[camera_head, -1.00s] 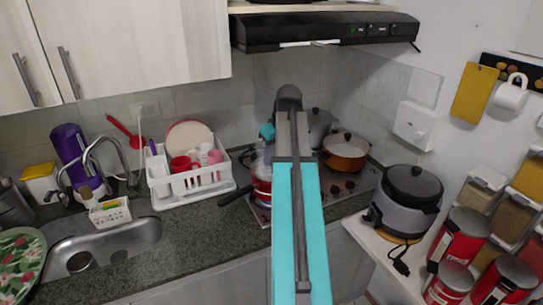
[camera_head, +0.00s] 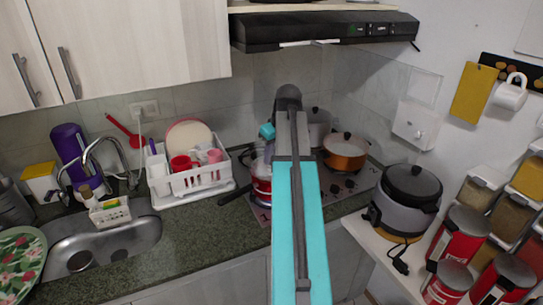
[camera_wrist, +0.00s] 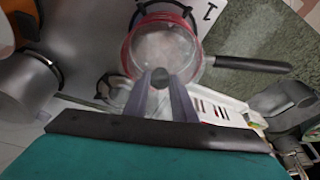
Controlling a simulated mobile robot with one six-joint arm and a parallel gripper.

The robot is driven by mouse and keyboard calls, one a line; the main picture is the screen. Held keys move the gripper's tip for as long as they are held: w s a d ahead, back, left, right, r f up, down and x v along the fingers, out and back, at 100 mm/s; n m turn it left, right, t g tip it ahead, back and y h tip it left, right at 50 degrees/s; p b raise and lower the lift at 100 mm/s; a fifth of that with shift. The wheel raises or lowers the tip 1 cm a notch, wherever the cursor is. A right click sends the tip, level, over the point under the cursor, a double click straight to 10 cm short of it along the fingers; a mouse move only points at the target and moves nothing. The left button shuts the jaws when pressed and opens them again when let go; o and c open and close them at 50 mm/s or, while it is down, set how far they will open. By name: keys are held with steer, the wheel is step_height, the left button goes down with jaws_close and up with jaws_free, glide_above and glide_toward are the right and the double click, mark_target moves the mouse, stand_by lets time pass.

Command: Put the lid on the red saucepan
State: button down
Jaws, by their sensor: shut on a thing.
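The red saucepan (camera_head: 262,187) stands on the stove at the left of my arm, its dark handle pointing left. In the wrist view the saucepan (camera_wrist: 128,50) shows its red rim and its handle to the right. My gripper (camera_wrist: 161,78) is shut on the dark knob of the clear glass lid (camera_wrist: 150,95). The lid overlaps the near side of the pan in the wrist view. The glass is hard to see, and I cannot tell whether it touches the rim. In the head view my arm hides much of the gripper.
An orange pot (camera_head: 345,152) and a grey pot (camera_head: 318,125) stand on the stove behind and to the right. A white dish rack (camera_head: 190,183) is at the left. A rice cooker (camera_head: 408,200) stands at the right. The counter (camera_head: 225,232) in front is clear.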

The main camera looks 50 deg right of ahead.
steer(key=shift+f, duration=0.4)
stand_by(0.3)
steer(key=c, duration=0.9)
jaws_free()
steer(key=shift+r, duration=0.1)
steer(key=shift+r+p, duration=2.35)
steer(key=shift+r, duration=1.05)
steer(key=shift+f, duration=0.1)
